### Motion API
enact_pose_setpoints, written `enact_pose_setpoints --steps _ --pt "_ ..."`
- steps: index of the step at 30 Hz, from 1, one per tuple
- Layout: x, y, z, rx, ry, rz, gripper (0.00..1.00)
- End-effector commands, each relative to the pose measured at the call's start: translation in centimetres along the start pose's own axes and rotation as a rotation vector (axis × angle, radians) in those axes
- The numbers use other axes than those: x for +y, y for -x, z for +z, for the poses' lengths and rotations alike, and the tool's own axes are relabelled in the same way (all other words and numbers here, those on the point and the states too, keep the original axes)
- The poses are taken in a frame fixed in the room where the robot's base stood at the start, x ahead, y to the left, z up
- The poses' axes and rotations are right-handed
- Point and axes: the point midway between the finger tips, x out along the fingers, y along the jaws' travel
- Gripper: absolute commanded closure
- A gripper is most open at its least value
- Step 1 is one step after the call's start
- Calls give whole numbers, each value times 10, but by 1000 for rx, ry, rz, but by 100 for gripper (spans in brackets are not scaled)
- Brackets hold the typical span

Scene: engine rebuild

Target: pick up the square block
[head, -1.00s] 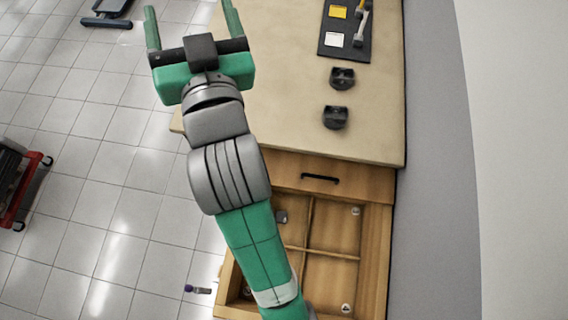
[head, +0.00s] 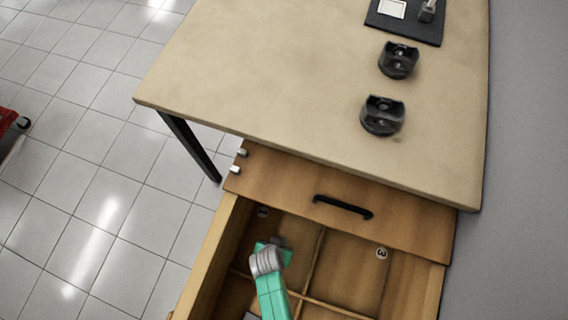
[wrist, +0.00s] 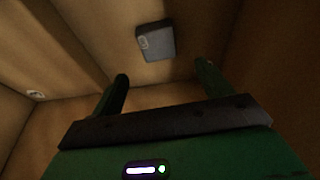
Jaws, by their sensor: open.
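The square block (wrist: 155,41) is a small grey block with a pale mark on one face. In the wrist view it lies on the wooden floor of a drawer compartment, beyond my fingertips and roughly in line with the gap between them. My gripper (wrist: 162,72) is open and empty, its two dark green fingers wide apart, not touching the block. In the head view my gripper is down in the far left compartment of the open drawer (head: 205,262). Its fingers are mostly hidden there by my wrist, and a grey patch beside it may be the block.
Compartment walls (wrist: 63,38) stand close around my gripper. The drawer front (head: 290,190) has a black handle (head: 343,207). The tabletop (head: 260,70) overhangs beyond it, with two black parts (head: 398,60) (head: 382,115) and a dark tray (head: 408,28).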

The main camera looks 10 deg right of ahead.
Motion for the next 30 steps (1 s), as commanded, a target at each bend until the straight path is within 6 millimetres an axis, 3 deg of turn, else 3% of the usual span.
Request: enact_pose_setpoints --steps 5,11,16,24,30 --pt "1 -3 3 -3 1 2 22" --pt "0 -28 3 -2 1 1 22" --pt "0 -32 3 -2 1 1 22" --pt "1 -79 6 -2 0 1 22" --pt "1 -79 5 -1 0 0 22"
